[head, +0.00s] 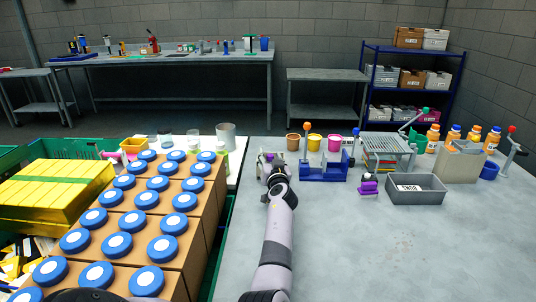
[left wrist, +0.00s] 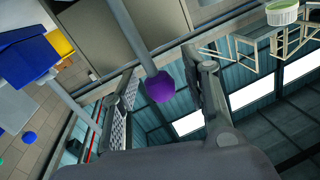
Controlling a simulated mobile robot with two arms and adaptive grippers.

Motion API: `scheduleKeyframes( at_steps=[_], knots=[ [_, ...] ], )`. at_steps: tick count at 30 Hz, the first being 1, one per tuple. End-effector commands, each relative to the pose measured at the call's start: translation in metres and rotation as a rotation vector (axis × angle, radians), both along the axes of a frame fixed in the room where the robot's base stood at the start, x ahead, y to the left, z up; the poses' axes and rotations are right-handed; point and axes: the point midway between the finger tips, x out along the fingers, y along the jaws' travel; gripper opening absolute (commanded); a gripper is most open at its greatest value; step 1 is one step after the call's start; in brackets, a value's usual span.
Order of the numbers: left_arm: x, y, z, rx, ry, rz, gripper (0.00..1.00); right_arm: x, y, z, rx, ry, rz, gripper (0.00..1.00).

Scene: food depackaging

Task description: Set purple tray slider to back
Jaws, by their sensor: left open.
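In the left wrist view a purple knob (left wrist: 160,88) sits on the end of a grey rod (left wrist: 136,35). It shows between the two fingers of my left gripper (left wrist: 168,78), which are apart, with a visible gap on each side of it. A small purple and grey device (head: 368,187) stands farther right on the table. My right gripper is not in view.
The blue stand (head: 324,173) with an orange knob is just right of my left gripper. A grey bin (head: 415,190) and a rack (head: 388,150) stand farther right. Boxes with blue-lidded jars (head: 205,215) are on the left. The table's front is clear.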

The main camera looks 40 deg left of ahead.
Motion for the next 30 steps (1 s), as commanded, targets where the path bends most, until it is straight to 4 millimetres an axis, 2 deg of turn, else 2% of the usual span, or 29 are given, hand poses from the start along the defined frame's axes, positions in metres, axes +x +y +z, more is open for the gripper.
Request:
scheduleKeyframes(
  at_steps=[8,26,30],
  knots=[
    [0.0002,-0.0003,-0.0001,0.0,0.0,0.0,0.41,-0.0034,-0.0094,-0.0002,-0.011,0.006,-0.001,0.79],
    [0.0002,-0.0001,0.0002,0.0,0.0,0.0,0.01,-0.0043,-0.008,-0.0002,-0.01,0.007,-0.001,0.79],
    [0.0002,-0.0002,0.0003,0.001,-0.001,0.0,0.0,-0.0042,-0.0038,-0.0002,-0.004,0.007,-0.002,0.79]
  ],
)
